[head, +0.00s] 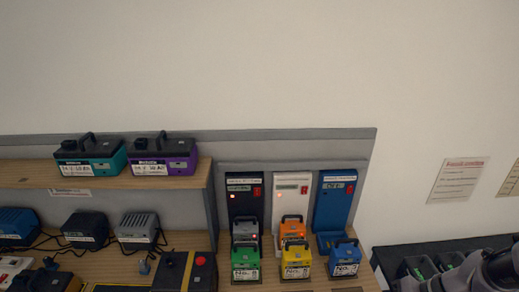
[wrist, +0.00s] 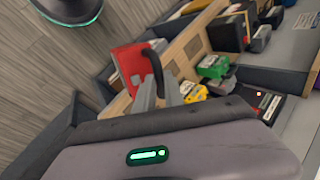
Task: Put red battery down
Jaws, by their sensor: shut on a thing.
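The red battery (wrist: 128,65) shows in the wrist view, with its black handle (wrist: 153,68) toward my gripper. My gripper (wrist: 158,88) is shut on it, the fingers at the handle side; the exact contact is partly hidden. The battery appears tilted in the picture, with the wooden bench behind it; I cannot tell whether it touches anything. In the head view I cannot make out the red battery or the gripper's fingertips; only part of my arm shows at the lower right.
Green (head: 245,264), yellow (head: 296,261) and blue (head: 344,260) batteries stand along the bench's front. Behind them are black (head: 244,198), white (head: 291,197) and blue (head: 335,200) chargers. Teal (head: 91,158) and purple (head: 163,158) cases sit on the shelf. A dark surface (head: 400,250) lies right.

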